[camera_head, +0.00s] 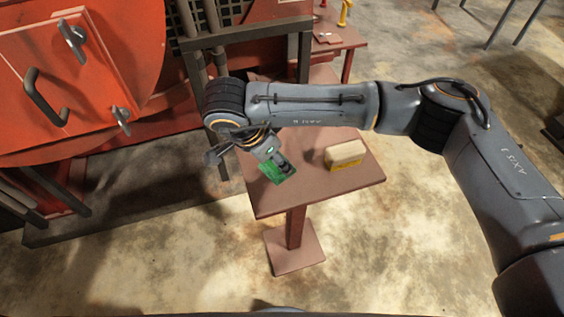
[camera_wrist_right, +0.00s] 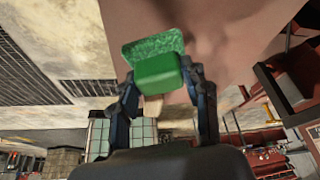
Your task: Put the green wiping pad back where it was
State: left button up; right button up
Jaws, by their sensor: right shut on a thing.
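The green wiping pad (camera_head: 269,173) is held in my right gripper (camera_head: 279,164), over the left part of the small red-brown table (camera_head: 290,202). In the right wrist view the pad (camera_wrist_right: 157,72) has a block-like green body and a rougher, flat green face. My right gripper (camera_wrist_right: 163,80) is shut on the block, with one finger on each side. The brown table surface (camera_wrist_right: 225,40) lies close beyond the pad; I cannot tell whether they touch. My left gripper is in neither view.
A cream block with a yellow side (camera_head: 345,153) stands on the table, right of the pad. Red machinery with a handled door (camera_head: 85,80) and dark railing stand on the left. A second red table (camera_head: 335,38) stands behind. The concrete floor in front is clear.

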jog(key=shift+w+d+f, duration=0.35)
jog(key=shift+f, duration=0.25)
jog(key=x, duration=0.1)
jog(key=p+x, duration=0.1)
jog(key=x, duration=0.1)
jog(key=shift+s+a+f, duration=0.1)
jog(key=shift+a+f, duration=0.05)
jog(key=shift+f, duration=0.45)
jog(key=shift+f, duration=0.1)
jog(key=shift+f, duration=0.15)
jog(key=o, duration=1.1)
